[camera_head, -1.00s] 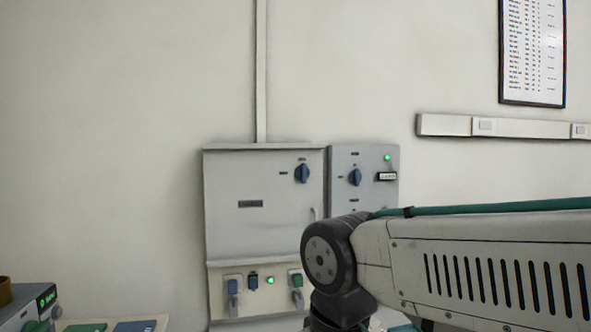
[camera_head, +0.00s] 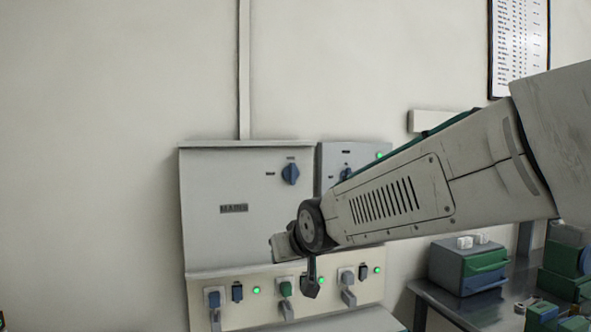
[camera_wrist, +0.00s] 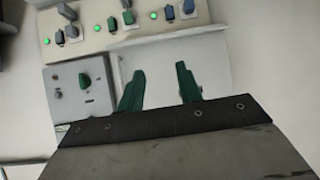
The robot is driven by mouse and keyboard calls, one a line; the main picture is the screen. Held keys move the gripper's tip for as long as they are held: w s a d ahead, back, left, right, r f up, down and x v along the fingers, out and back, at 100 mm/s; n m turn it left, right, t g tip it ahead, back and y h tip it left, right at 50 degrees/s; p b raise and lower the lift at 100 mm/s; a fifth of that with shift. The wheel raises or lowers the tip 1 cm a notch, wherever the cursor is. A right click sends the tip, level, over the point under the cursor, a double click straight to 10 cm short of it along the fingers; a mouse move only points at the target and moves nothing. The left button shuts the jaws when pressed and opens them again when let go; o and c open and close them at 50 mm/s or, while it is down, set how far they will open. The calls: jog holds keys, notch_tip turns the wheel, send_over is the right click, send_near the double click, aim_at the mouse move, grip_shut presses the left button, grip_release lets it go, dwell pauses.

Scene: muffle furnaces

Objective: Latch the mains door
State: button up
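The mains door (camera_head: 215,236) is the large grey panel on the wall cabinet, with a dark label and a blue knob (camera_head: 290,174) at its upper right. It looks roughly flush with its box, but my arm hides its lower right part, so I cannot tell whether it is latched. In the wrist view the picture is turned over, and a pale panel (camera_wrist: 212,58) lies beyond my gripper (camera_wrist: 160,78). The two green fingers are apart with nothing between them. In the head view my wrist is in front of the door's lower right.
A smaller grey box (camera_head: 328,158) with a knob and green light adjoins on the right. Below runs a strip (camera_head: 239,318) of sockets, plugs and green lights. A bench (camera_head: 462,302) with a blue-green unit (camera_head: 468,262) stands at right. The wall at left is clear.

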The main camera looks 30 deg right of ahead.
jog(key=w+d+r+t+h, duration=0.1)
jog(key=w+d+r+t, duration=0.35)
jog(key=w, duration=0.35)
jog(key=m+t+h, duration=0.1)
jog(key=t+h, duration=0.2)
jog(key=t, duration=0.3)
send_near(293, 167)
jog(key=w, duration=0.2)
jog(key=x, duration=0.7)
jog(key=shift+d+r, duration=0.45)
jog(key=shift+f, duration=0.1)
grip_shut()
